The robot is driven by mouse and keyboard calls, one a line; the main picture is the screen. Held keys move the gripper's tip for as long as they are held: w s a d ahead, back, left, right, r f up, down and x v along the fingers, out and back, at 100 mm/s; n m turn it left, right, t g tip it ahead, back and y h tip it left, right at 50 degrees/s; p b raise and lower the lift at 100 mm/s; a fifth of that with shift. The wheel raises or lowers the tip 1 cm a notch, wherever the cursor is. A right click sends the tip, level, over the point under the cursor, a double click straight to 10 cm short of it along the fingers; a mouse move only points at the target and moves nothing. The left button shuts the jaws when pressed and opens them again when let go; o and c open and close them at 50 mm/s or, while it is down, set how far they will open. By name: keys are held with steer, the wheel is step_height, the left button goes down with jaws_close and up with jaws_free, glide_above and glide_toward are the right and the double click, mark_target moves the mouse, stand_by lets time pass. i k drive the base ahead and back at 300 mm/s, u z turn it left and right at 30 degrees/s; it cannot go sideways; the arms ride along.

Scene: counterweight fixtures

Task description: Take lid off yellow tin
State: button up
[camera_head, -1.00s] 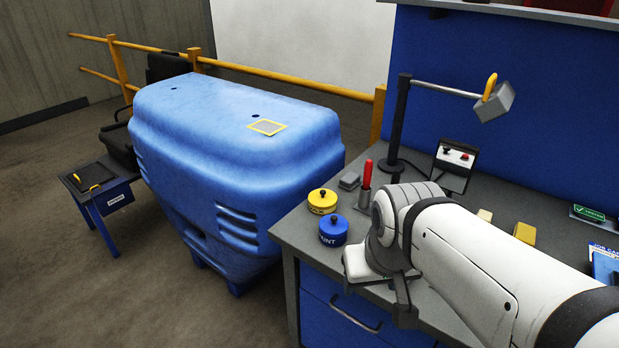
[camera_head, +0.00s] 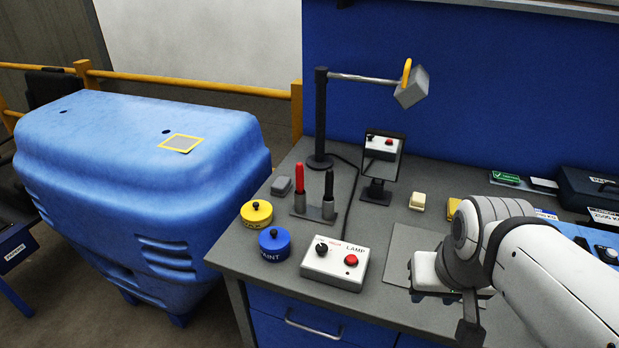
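The yellow tin (camera_head: 256,216) stands on the left part of the grey bench, near its left edge. Its round lid with a dark knob is on top. A blue tin (camera_head: 274,245) marked PAINT, also lidded with a dark knob, stands just in front of it. My gripper (camera_head: 446,302) is at the right, low over the bench and well apart from both tins. The arm hides part of it, and I cannot see whether its fingers are apart.
A lamp control box (camera_head: 335,262) stands right of the blue tin. A holder with red and black markers (camera_head: 314,205) is behind it. A lamp post (camera_head: 320,120), small mirror (camera_head: 381,165) and cream block (camera_head: 417,201) stand farther back. A large blue housing (camera_head: 130,180) is left of the bench.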

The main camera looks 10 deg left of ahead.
mark_target(254, 211)
steer(key=z, duration=1.55)
steer(key=k, duration=1.6)
steer(key=u, duration=1.6)
steer(key=i, duration=1.7)
steer(key=u, duration=0.1)
